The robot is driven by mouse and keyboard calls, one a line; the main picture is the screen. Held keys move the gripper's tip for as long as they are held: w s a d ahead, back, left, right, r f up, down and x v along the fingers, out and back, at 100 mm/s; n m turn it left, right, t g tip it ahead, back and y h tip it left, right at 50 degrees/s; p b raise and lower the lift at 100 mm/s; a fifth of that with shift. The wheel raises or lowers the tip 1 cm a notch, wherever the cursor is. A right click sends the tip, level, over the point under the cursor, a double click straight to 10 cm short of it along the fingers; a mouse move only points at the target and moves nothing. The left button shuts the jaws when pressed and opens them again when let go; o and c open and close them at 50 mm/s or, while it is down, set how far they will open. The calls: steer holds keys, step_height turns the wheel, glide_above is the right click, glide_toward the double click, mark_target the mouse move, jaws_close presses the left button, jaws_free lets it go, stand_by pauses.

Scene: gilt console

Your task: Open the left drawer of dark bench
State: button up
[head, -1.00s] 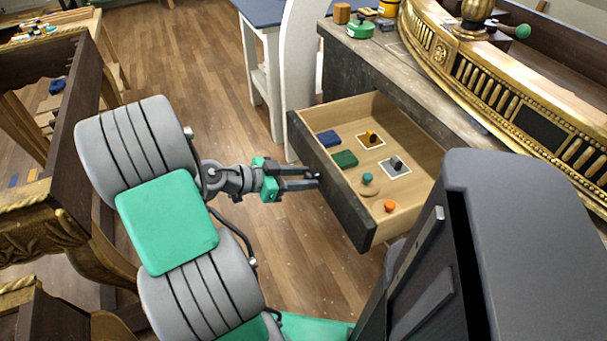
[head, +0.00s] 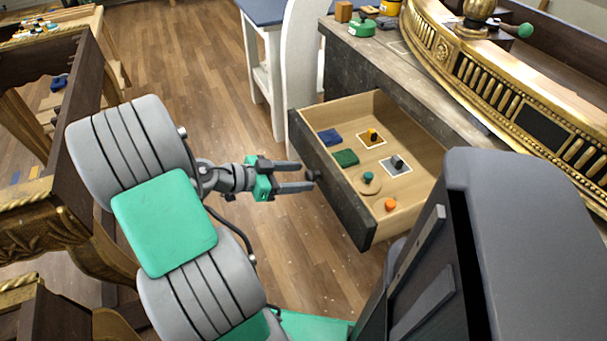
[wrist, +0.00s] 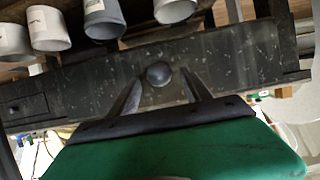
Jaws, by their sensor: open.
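The left drawer (head: 345,190) of the dark bench (head: 385,70) stands pulled out, its light wooden inside showing. Its dark front carries a round knob (head: 314,175), which also shows in the wrist view (wrist: 158,74). My gripper (head: 312,177) is open in front of the drawer front. In the head view its fingertips are at or just short of the knob. In the wrist view the two fingers stand on either side of the knob, apart from it. Inside the drawer lie a blue block (head: 329,137), a green block (head: 345,158) and several small knobbed pieces.
A gilt console (head: 500,80) stands along the right on the bench side. A dark gilt-trimmed table frame (head: 50,150) stands at the left. A white-legged blue table (head: 262,80) is behind. The wooden floor between is clear.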

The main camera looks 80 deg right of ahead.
steer(key=v, duration=0.6)
